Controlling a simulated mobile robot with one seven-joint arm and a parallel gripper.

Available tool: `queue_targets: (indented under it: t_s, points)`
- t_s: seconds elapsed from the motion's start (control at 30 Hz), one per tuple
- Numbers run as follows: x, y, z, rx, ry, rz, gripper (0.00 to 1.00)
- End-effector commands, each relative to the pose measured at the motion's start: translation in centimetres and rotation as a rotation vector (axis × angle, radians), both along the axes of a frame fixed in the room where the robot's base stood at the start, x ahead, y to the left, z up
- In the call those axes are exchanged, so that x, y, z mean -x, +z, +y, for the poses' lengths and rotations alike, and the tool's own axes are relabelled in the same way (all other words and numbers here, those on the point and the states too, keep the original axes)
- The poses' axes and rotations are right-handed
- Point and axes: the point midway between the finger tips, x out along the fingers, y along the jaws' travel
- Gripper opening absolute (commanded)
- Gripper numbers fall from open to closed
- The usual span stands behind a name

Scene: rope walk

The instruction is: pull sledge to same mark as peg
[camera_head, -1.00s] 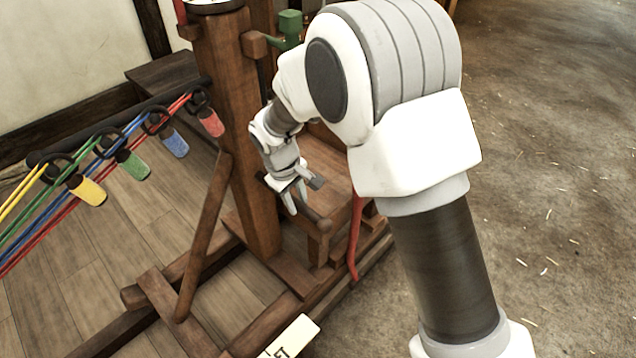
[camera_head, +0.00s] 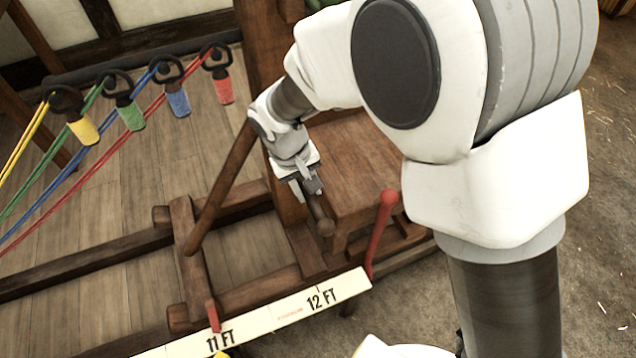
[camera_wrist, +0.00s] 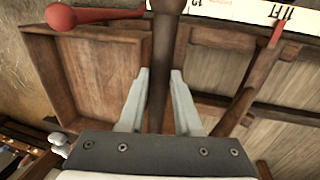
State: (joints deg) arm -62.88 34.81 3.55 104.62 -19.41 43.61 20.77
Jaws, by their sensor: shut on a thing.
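The wooden sledge (camera_head: 184,250) has floor beams, a slanting brace and an upright post. A small red pointer (camera_head: 212,315) on its frame stands by the 11 FT mark of the white scale board (camera_head: 290,312); the pointer also shows in the wrist view (camera_wrist: 277,34). My gripper (camera_head: 312,190) is shut on a dark wooden handle (camera_head: 322,218) with a rounded end, in front of the post. In the wrist view my fingers (camera_wrist: 158,90) lie on both sides of this handle. A sliver of something yellow (camera_head: 222,355) shows below 11 FT; I cannot tell whether it is the peg.
A red ball-topped lever (camera_head: 381,225) stands right of the handle, close to the wooden box (camera_head: 365,165). Yellow, green, blue and red strands run left from hooks with coloured tags (camera_head: 178,102). Open dirt floor (camera_head: 610,220) lies at the right.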

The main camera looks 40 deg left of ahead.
Motion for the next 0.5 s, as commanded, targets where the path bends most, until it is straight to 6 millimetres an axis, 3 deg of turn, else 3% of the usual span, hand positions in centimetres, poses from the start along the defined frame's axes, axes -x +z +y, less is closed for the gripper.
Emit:
queue_targets:
  t_s: [0.27,0.3,0.43,0.5]
  points:
    - [0.47,-0.14,0.13,0.001,0.003,0.006,0.00]
    - [0.47,-0.14,0.13,0.001,0.003,0.006,0.34]
    - [0.37,-0.12,0.11,0.000,0.003,0.005,0.57]
    - [0.29,-0.09,0.10,-0.001,0.002,0.004,0.61]
